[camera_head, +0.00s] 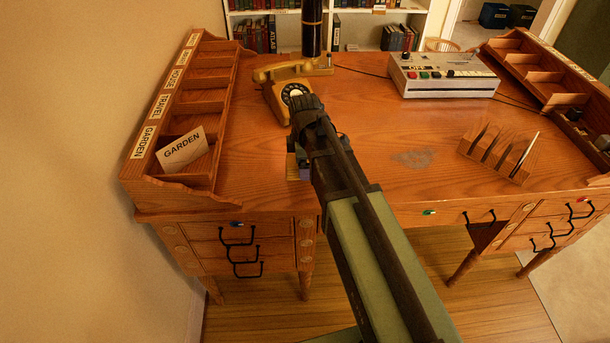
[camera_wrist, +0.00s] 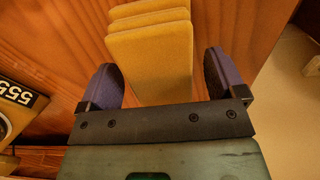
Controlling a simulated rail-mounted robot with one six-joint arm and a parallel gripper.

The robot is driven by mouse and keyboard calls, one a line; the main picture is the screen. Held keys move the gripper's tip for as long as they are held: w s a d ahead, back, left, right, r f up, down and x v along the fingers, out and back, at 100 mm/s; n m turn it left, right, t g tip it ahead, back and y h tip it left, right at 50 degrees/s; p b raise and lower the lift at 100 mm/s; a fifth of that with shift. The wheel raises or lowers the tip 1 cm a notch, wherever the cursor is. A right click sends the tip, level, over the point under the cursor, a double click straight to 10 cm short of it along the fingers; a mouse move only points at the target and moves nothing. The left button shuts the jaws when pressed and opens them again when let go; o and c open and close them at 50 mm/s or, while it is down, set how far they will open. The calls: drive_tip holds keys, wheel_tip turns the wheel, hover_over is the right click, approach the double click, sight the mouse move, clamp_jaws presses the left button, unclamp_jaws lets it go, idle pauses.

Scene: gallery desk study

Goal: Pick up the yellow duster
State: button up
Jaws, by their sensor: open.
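The yellow duster (camera_wrist: 152,52) lies on the wooden desk in the wrist view, as a yellow block with stepped layers at its far end. My gripper (camera_wrist: 160,78) is open, with one purple finger on each side of the duster's near part. I cannot tell whether the fingers touch it or how high they are above the desk. In the head view my gripper (camera_head: 305,173) is low over the desk near its front edge, mostly hidden by my arm. A small yellowish bit of the duster (camera_head: 291,164) shows just left of it.
A yellow dial telephone (camera_head: 275,97) stands behind my gripper. A labelled wooden rack (camera_head: 222,77) with a GARDEN card (camera_head: 182,149) is at left. A grey console (camera_head: 440,76) and a slotted wooden holder (camera_head: 487,155) are at right. The desk's middle is clear.

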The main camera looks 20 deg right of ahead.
drive_tip(key=shift+r, duration=0.15)
drive_tip(key=shift+c, duration=0.3)
drive_tip(key=c, duration=1)
wheel_tip(320, 180, up, 20)
drive_tip(key=p, duration=2)
